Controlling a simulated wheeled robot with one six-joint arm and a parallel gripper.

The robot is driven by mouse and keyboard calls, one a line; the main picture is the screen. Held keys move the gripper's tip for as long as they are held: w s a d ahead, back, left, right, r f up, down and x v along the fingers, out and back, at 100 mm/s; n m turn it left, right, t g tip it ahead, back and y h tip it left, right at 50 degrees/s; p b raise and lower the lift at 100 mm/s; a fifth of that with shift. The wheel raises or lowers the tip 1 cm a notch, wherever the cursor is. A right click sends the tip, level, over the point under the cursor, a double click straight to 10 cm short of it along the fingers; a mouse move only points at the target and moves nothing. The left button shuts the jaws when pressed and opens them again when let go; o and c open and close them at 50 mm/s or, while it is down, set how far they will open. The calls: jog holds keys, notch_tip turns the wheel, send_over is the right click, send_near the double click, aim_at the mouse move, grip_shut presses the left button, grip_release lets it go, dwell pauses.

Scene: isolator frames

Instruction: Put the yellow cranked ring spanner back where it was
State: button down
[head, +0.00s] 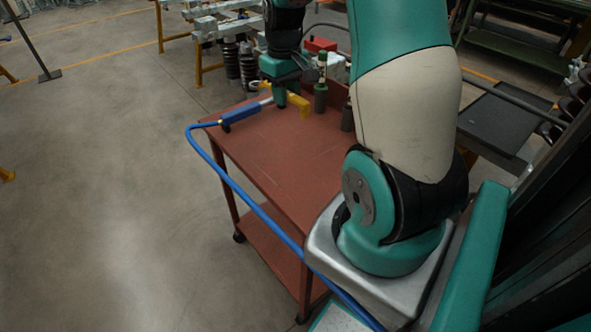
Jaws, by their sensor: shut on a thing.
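The yellow cranked ring spanner (302,102) is in my gripper (280,100), above the far part of the red-brown trolley top (270,155). My gripper points down and is shut on the spanner. One end of the spanner sticks out to the right and bends down; another yellow part shows to the left of the gripper. The fingers hide the middle of the spanner. I cannot tell how high it is above the top.
A blue tool (242,112) with a blue hose (228,178) lies at the trolley's far left edge, close to the spanner. Dark green bottle-like things (320,97) stand to the right. A red box (320,45) is behind. The trolley's near middle is clear.

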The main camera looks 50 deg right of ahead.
aim_at(305, 160)
jog(key=s+d+b, duration=0.1)
jog(key=s+d, duration=0.3)
jog(key=f, duration=1.2)
jog(key=f+b, duration=0.1)
jog(key=f, duration=0.5)
jog(key=shift+w+a, duration=0.2)
jog(key=shift+a, duration=0.05)
jog(key=c, duration=1)
grip_release()
jog(key=shift+f, duration=0.1)
